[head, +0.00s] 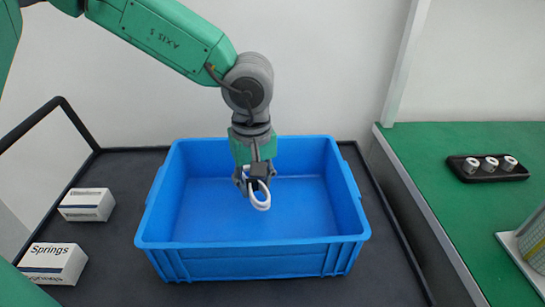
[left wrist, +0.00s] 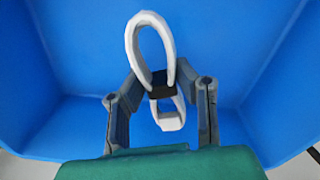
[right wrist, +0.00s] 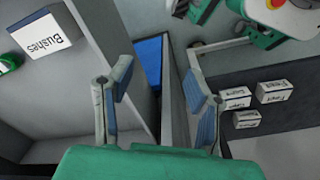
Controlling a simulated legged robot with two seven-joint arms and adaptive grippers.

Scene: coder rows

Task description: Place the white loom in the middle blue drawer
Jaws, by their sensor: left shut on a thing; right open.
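The white loom (head: 261,200) is a small looped white piece. My left gripper (head: 255,182) is shut on it and holds it over the inside of the blue drawer (head: 250,254), near its back half. In the left wrist view the loom (left wrist: 148,38) sticks out on both sides of the closed fingertips (left wrist: 161,90), with blue walls around. I cannot tell whether the loom touches the drawer floor. The drawer's visible floor is bare. My right gripper (right wrist: 163,90) is open and empty in the right wrist view, away from the drawer.
White boxes (head: 87,205), one marked Springs (head: 52,263), lie left of the drawer on the dark surface. At right, a green table (head: 430,170) carries a black tray (head: 488,168) with white cylinders. The right wrist view shows a Bushes box (right wrist: 45,38) and grey panels near the right gripper.

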